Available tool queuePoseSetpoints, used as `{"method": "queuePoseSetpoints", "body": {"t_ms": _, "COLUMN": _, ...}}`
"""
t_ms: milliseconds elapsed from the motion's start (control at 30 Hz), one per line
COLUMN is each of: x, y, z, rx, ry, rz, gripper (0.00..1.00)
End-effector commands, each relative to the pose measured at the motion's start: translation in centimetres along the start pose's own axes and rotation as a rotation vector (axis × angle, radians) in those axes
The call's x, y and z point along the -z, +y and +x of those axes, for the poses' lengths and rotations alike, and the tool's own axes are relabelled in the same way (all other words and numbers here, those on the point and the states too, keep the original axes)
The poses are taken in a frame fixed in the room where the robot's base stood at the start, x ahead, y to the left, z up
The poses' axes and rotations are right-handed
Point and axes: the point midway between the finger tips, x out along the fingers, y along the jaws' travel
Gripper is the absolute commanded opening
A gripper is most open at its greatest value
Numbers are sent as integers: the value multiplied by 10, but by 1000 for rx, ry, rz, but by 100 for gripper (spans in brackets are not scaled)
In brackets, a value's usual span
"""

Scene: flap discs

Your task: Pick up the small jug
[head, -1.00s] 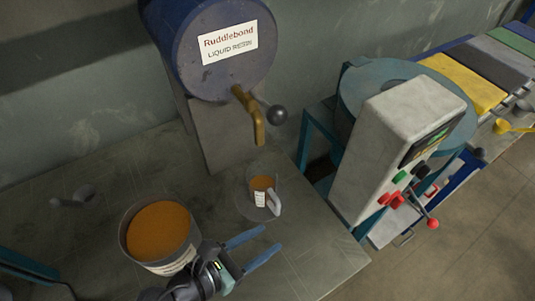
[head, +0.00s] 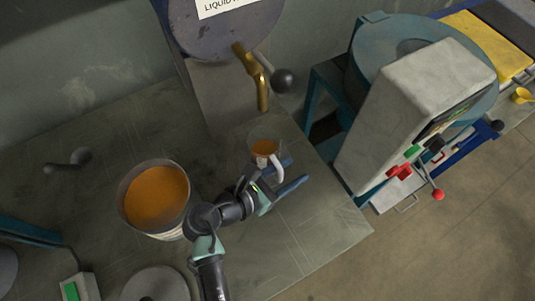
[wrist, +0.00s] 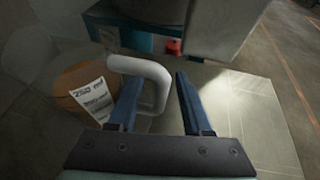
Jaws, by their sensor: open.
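The small jug (head: 264,148) is clear, with orange liquid inside and a white handle. It stands upright on the workbench below the drum's brass tap. In the wrist view the jug (wrist: 70,84) is at the left, with a white label and its handle (wrist: 150,70) reaching toward the fingers. My gripper (head: 294,172) is open beside the jug on its handle side. In the wrist view my gripper (wrist: 156,85) has the outer part of the handle between or just beyond its blue fingertips. I cannot tell whether they touch.
A larger pot of orange liquid (head: 157,197) stands left of my arm. The brass tap (head: 252,75) and its ball lever (head: 284,81) hang above the jug. A grey machine with buttons (head: 415,115) stands to the right. The bench's front right (head: 310,235) is clear.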

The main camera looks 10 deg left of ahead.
Motion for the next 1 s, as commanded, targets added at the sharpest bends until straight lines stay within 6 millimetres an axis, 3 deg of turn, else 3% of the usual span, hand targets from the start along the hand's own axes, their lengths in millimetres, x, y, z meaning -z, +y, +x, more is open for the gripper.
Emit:
{"method": "queuePoseSetpoints", "body": {"t_ms": 133, "x": 0, "y": 0, "z": 0, "rx": 0, "ry": 0, "rz": 0, "gripper": 48}}
{"method": "queuePoseSetpoints", "body": {"t_ms": 400, "x": 0, "y": 0, "z": 0, "rx": 0, "ry": 0, "rz": 0, "gripper": 0}}
{"method": "queuePoseSetpoints", "body": {"t_ms": 1000, "x": 0, "y": 0, "z": -1, "rx": 0, "ry": 0, "rz": 0, "gripper": 0}}
